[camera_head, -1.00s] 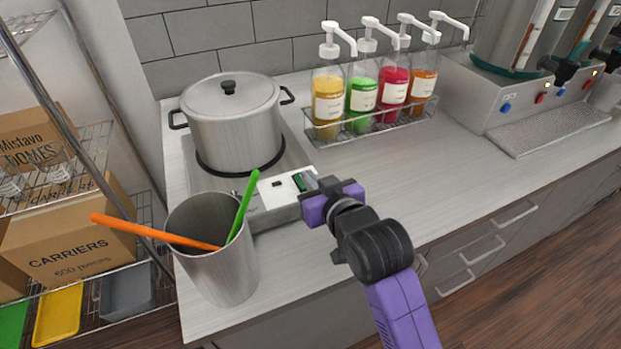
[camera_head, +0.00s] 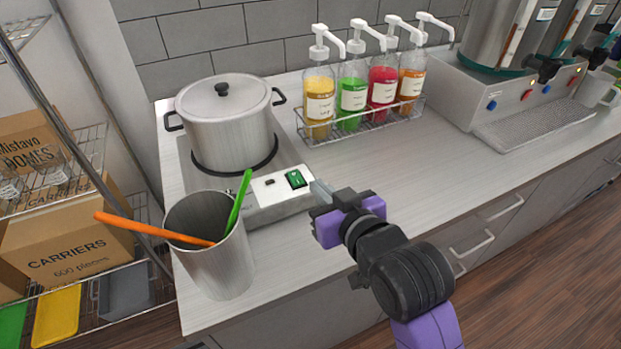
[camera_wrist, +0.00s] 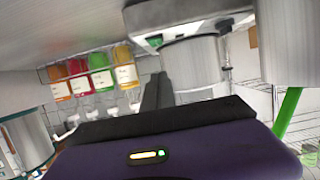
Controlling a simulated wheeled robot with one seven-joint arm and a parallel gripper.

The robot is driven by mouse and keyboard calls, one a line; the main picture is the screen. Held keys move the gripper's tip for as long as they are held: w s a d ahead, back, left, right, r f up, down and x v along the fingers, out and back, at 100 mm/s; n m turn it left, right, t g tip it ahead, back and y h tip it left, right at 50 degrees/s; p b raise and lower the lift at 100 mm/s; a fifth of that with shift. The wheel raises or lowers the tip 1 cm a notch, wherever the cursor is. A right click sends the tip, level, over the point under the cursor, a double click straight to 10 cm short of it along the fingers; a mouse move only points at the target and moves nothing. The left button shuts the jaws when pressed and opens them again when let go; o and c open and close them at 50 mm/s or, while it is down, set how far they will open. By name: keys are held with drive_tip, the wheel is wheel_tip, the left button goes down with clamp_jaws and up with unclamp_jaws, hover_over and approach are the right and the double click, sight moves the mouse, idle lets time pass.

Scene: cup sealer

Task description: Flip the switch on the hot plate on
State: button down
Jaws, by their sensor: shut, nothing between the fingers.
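The hot plate (camera_head: 272,199) stands on the counter with a metal pot (camera_head: 232,125) on it. Its white front panel carries a green rocker switch (camera_head: 295,179), now uncovered and bright green, and a small dark button (camera_head: 269,182). My gripper (camera_head: 320,190) is shut and empty, just right of the switch with a small gap between them. In the wrist view, which looks upside down, my shut fingers (camera_wrist: 157,92) point toward the hot plate (camera_wrist: 185,25), and the green switch (camera_wrist: 154,41) shows beyond them.
A metal tumbler (camera_head: 212,255) with an orange and a green stick stands close in front of the hot plate. A wire rack (camera_head: 360,122) of pump bottles stands behind, right of the pot. The counter right of my gripper is clear.

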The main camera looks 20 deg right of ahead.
drive_tip(key=shift+v, duration=0.9)
drive_tip(key=shift+f, duration=0.15)
wheel_tip(320, 180, up, 5)
drive_tip(key=t, duration=0.2)
drive_tip(key=s+f, duration=0.4)
drive_tip(key=s, duration=0.7)
drive_tip(key=s+f+g+b, duration=0.1)
drive_tip(key=s+f, duration=0.4)
drive_tip(key=s, duration=0.6)
drive_tip(key=s+f, duration=0.5)
drive_tip(key=s, duration=0.5)
drive_tip(key=shift+s+d+f+g, duration=0.15)
drive_tip(key=shift+s+f+g, duration=0.15)
drive_tip(key=shift+s, duration=0.1)
drive_tip(key=shift+r, duration=0.2)
